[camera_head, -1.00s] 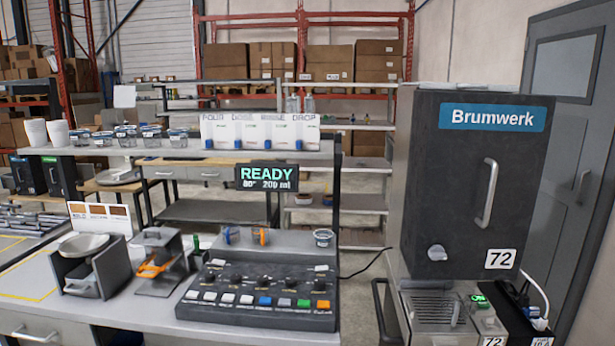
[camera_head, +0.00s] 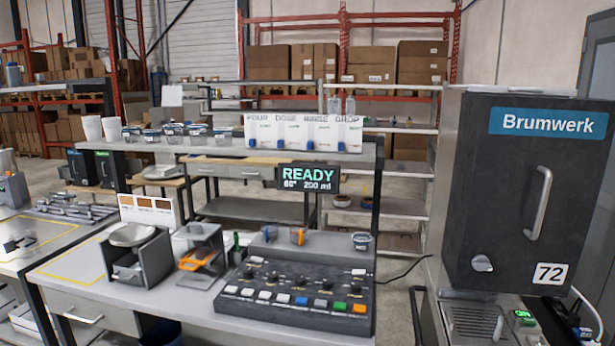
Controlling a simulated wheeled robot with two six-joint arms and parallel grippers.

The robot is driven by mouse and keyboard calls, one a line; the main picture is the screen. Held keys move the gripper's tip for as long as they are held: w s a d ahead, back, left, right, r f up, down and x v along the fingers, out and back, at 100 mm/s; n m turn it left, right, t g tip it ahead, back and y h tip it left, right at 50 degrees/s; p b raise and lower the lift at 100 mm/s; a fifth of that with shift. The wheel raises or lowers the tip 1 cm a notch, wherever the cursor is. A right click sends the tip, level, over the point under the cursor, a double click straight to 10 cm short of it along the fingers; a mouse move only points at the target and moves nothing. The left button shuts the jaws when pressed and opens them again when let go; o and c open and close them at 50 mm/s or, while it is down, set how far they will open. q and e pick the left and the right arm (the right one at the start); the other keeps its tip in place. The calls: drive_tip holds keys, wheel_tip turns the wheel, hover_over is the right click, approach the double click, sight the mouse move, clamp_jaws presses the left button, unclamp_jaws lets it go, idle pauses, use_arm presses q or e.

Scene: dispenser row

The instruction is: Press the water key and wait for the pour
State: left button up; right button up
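The key panel (camera_head: 300,283) is a dark sloped console on the counter, with several knobs and a front row of keys. The row has white keys at the left, then a blue key (camera_head: 301,300), a grey one, a green key (camera_head: 340,306) and an orange key (camera_head: 360,308). Key labels are too small to read. A display (camera_head: 308,179) above the panel reads READY, with a temperature and 200 ml. Neither of my grippers is in view, and nothing touches the keys.
A scale-like stand (camera_head: 137,253) and an orange-handled holder (camera_head: 199,250) stand left of the panel. The dark Brumwerk machine (camera_head: 530,190) stands at the right. Four-labelled dispensers (camera_head: 303,133) stand on the shelf. The counter's left front is clear.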

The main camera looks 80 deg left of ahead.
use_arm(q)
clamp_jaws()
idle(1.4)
